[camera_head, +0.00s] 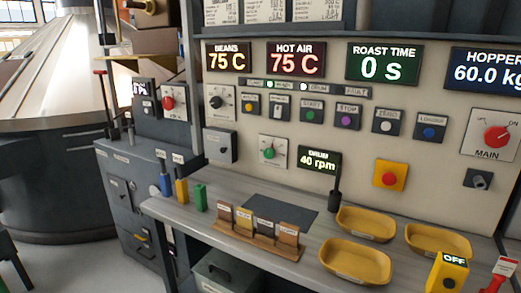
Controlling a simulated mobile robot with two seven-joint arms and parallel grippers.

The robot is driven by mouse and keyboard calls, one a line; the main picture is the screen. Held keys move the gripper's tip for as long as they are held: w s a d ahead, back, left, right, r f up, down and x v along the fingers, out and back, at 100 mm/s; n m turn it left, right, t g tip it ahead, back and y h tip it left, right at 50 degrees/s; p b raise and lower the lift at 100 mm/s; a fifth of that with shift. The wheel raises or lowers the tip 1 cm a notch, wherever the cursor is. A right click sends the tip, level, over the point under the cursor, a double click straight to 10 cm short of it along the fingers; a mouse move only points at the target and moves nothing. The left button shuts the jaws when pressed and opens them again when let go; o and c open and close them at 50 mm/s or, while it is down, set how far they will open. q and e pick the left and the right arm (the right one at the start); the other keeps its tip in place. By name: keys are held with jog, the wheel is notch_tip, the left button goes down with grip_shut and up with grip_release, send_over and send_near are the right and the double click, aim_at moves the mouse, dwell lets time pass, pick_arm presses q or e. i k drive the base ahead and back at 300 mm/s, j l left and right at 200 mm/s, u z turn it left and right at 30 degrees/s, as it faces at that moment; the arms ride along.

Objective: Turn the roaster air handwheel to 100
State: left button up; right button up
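No large handwheel labelled as roaster air can be made out in the head view. A small red round control (168,103) sits on a light plate on the dark cabinet at the left, beside a small dark display (144,88) whose reading is too small to tell. I cannot tell whether this is the roaster air handwheel. The hot air display (295,60) on the panel reads 75 C. Neither of my grippers is in view.
A grey bench (215,235) runs below the panel. It carries yellow trays (357,261), a wooden rack (240,244), small coloured containers (182,191) and a yellow OFF box (448,272). A large dark drum (60,190) stands at left. Some floor shows at lower left.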

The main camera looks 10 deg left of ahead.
aim_at(168, 103)
jog(key=i+j+z, duration=0.2)
jog(key=j+z, duration=0.15)
jog(key=j, duration=1.25)
jog(key=j+z, duration=0.4)
jog(key=j, duration=1.2)
